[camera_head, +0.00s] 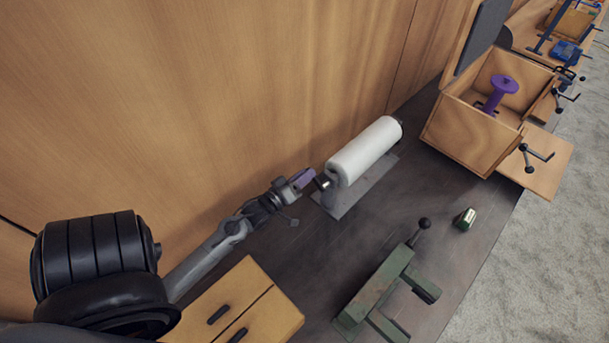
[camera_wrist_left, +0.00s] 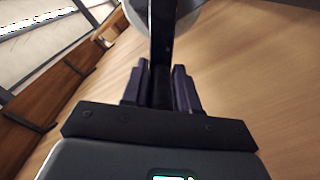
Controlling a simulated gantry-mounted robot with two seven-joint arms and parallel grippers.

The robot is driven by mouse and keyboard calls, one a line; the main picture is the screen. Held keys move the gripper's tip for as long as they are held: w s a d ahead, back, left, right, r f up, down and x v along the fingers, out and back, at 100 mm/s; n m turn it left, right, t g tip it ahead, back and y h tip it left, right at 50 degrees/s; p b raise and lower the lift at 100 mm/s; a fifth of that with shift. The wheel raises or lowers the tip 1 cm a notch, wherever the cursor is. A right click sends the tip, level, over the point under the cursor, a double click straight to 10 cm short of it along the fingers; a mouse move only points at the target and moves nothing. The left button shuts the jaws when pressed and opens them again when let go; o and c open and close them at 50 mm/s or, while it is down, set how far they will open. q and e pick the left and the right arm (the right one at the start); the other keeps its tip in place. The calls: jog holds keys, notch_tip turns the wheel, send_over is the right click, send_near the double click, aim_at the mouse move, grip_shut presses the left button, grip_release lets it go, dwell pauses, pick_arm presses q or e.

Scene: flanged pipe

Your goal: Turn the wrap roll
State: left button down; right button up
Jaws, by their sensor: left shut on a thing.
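The wrap roll (camera_head: 364,150) is a white cylinder lying on its holder, which has a flat grey base (camera_head: 343,207) on the dark bench by the wooden wall. My left gripper (camera_head: 309,178), with purple fingers, is at the roll's near end. In the left wrist view my left gripper (camera_wrist_left: 160,88) is shut on a dark handle (camera_wrist_left: 162,50) at the roll's end. The white roll's edge (camera_wrist_left: 194,18) shows just beyond. My right gripper is not in view.
A green vise-like tool (camera_head: 375,290) and a small green cylinder (camera_head: 465,219) lie in front of the roll. A wooden box (camera_head: 470,132) with a purple spool (camera_head: 497,92) stands at the right. A wooden drawer unit (camera_head: 262,315) is at the front. Bench between is clear.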

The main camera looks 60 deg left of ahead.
pick_arm(q)
jog(key=shift+s+a+f, duration=0.15)
jog(key=shift+f, duration=0.3)
jog(key=c, duration=1.1)
grip_release()
jog(key=shift+r, duration=0.1)
jog(key=shift+o, duration=0.7)
jog(key=shift+r, duration=0.1)
jog(key=b+v, duration=0.1)
jog(key=v, duration=0.9)
jog(key=shift+s, duration=0.3)
